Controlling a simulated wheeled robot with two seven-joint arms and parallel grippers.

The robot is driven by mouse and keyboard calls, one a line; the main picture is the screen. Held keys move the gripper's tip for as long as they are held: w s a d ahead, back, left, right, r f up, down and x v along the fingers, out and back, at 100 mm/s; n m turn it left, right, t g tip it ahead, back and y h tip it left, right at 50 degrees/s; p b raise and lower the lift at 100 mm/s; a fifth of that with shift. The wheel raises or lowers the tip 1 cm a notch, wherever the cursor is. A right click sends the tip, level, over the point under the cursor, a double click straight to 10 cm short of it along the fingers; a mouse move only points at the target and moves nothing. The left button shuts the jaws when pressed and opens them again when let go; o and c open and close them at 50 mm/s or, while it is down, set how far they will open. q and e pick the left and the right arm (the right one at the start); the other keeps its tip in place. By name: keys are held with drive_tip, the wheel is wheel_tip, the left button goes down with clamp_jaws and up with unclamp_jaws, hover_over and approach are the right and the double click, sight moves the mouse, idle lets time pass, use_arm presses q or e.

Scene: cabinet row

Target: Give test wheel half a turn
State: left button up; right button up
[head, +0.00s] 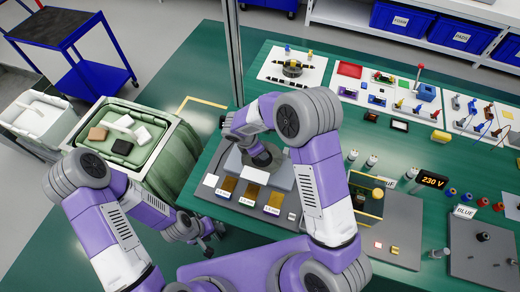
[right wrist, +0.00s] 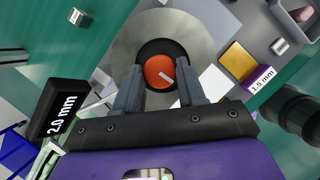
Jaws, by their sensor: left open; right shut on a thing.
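The test wheel is a grey disc (right wrist: 197,40) with a dark ring and an orange-red centre (right wrist: 160,72) bearing a short white mark. In the head view the wheel (head: 268,156) is partly hidden by my right arm and sits on a grey base. My right gripper (right wrist: 160,88) is over the wheel, its two dark fingers either side of the orange centre and shut on it. The white mark points down to the right in the right wrist view. My left gripper (head: 207,243) is open and empty, low at the left of the bench's near side.
Gold plates (head: 250,191) with labels lie just in front of the wheel. A black block marked 2.0 mm (right wrist: 60,112) is near the right gripper. A bin of loose pieces (head: 122,137) stands left. A 230 V display (head: 433,180) and several small fixtures fill the right.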

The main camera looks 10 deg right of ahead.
idle(0.3)
drive_tip(key=o, duration=1)
drive_tip(key=shift+o, duration=0.2)
drive_tip(key=v, duration=0.7)
drive_tip(key=shift+r+p, duration=0.25)
drive_tip(key=shift+p, duration=0.15)
drive_tip(key=shift+s+a, duration=0.1)
